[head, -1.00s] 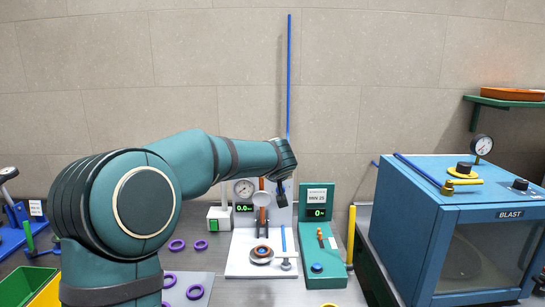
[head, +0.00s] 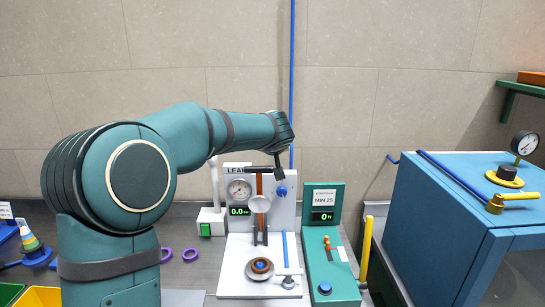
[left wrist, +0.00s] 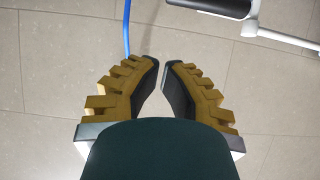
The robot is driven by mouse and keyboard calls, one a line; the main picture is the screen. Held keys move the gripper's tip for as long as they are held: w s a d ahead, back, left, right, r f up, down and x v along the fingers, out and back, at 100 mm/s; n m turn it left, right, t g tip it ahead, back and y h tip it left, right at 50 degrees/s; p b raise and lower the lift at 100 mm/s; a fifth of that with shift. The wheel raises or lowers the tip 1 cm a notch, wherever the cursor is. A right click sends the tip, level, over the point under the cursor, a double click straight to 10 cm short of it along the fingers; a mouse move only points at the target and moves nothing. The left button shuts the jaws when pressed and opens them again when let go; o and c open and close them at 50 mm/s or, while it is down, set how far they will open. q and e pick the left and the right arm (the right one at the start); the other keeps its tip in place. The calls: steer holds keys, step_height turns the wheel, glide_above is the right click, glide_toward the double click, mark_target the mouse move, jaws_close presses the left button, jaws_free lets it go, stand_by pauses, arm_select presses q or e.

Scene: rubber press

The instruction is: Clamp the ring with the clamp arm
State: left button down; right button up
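A brown ring (head: 261,266) with a blue centre lies flat on a round metal seat on the white base (head: 236,270) of the leak tester. The clamp arm (head: 259,186) looks like the orange upright bar with a dark crossbar and a pale round pad; it stands raised behind the ring, clear of it. My left gripper (head: 280,171) hangs in the air by the right end of the crossbar; I cannot tell if they touch. In the left wrist view the fingers (left wrist: 163,76) lean together with a narrow empty gap. My right gripper is out of view.
A gauge (head: 239,189) and a 0.0 display sit left of the clamp arm. A green counter unit (head: 328,255) stands to the right, then a yellow post (head: 367,255) and a blue blast cabinet (head: 432,225). A blue hose (head: 292,80) rises behind.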

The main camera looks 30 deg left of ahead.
arm_select(q)
steer(key=shift+s+r, duration=0.1)
stand_by(0.3)
steer(key=w+a+f+p, duration=0.2)
steer(key=w+f, duration=0.2)
steer(key=f, duration=0.2)
steer(key=shift+w+a+f, duration=0.2)
steer(key=shift+a+f, duration=0.1)
stand_by(0.4)
stand_by(0.4)
